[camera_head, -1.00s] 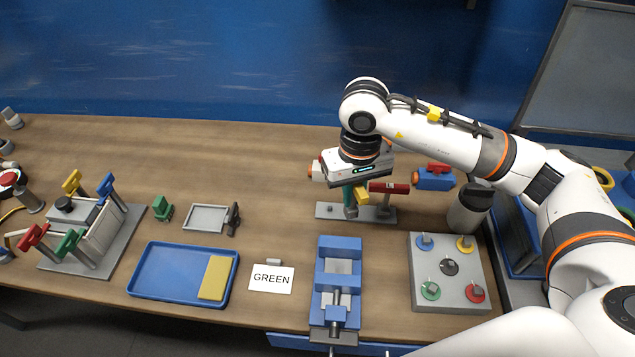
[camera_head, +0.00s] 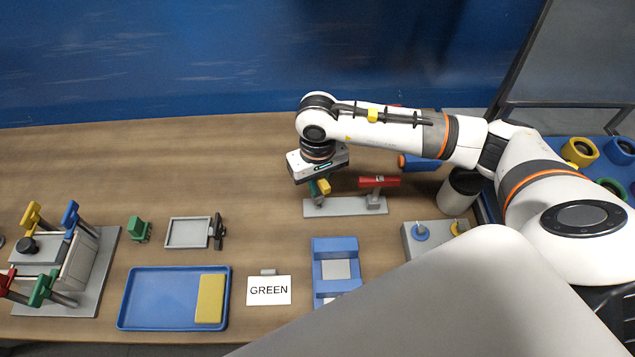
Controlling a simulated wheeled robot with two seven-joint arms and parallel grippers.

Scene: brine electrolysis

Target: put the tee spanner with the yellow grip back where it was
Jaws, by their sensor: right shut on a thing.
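My right gripper (camera_head: 318,180) is shut on the tee spanner with the yellow grip (camera_head: 324,187). The gripper body hides much of the spanner, and its shaft is not clear. They are over the left part of a grey stand (camera_head: 338,206) near the middle of the table. A green piece shows beside the yellow grip; I cannot tell what it belongs to. I cannot tell whether the spanner touches the stand. A red-gripped tool (camera_head: 378,182) sits at the stand's right end. My left gripper is not in view.
A blue and orange object (camera_head: 415,162) lies behind the stand. In front are a blue vise-like block (camera_head: 334,247), a GREEN card (camera_head: 268,290) and a blue tray (camera_head: 165,298). A grey rack (camera_head: 103,275) with coloured handles stands left. The table's back left is clear.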

